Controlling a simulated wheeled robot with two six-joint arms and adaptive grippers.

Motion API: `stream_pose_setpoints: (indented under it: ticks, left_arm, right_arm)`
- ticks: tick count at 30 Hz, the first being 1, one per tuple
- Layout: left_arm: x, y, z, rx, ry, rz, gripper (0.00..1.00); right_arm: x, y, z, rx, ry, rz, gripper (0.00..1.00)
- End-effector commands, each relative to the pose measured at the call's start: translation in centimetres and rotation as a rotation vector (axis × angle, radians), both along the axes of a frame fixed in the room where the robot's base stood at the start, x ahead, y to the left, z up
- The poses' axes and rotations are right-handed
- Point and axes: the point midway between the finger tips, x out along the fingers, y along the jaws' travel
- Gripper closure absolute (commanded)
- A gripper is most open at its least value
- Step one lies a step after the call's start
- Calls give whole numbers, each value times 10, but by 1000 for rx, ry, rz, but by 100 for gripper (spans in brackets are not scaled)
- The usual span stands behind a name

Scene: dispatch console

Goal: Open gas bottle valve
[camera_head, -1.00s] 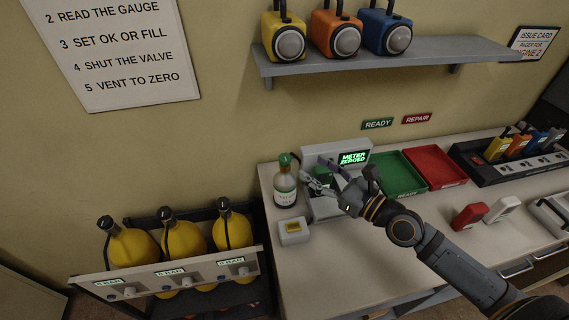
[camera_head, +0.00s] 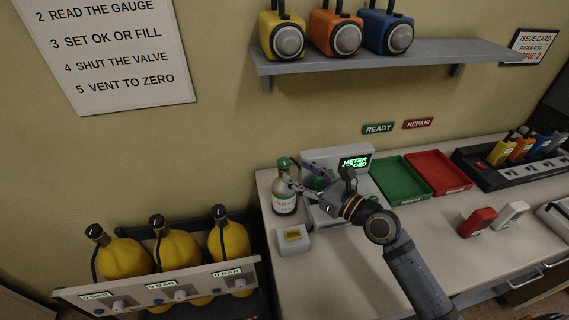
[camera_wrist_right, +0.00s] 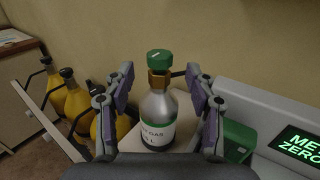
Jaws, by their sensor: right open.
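The gas bottle (camera_head: 284,202) stands upright at the left end of the bench. It is grey-white with a labelled band, a brass neck and a green valve knob (camera_head: 284,163) on top. My right gripper (camera_head: 296,186) is open beside the bottle in the head view. In the right wrist view, the gripper's fingers (camera_wrist_right: 162,88) stand apart on either side of the bottle's neck, and the green knob (camera_wrist_right: 160,58) shows between and beyond them. I cannot tell whether a finger touches the bottle. My left gripper is not in view.
A meter with a lit screen (camera_head: 354,163) stands right of the bottle, partly behind my arm. A small white box (camera_head: 293,240) sits in front of the bottle. Green (camera_head: 403,197) and red (camera_head: 443,185) trays lie further right. Yellow cylinders (camera_head: 180,243) stand in a rack at left.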

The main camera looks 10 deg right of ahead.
Motion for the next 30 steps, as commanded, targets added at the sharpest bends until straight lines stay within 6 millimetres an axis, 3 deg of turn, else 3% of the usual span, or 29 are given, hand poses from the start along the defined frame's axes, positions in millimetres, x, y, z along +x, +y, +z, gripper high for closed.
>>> stream_pose_setpoints:
  ticks: [10,21,30]
  left_arm:
    - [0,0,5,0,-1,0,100]
    - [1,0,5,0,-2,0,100]
    - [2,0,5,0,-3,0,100]
  right_arm:
    - [41,27,1,4,0,0,44]
    - [47,32,0,-1,1,2,44]
    - [47,32,0,-1,1,2,83]
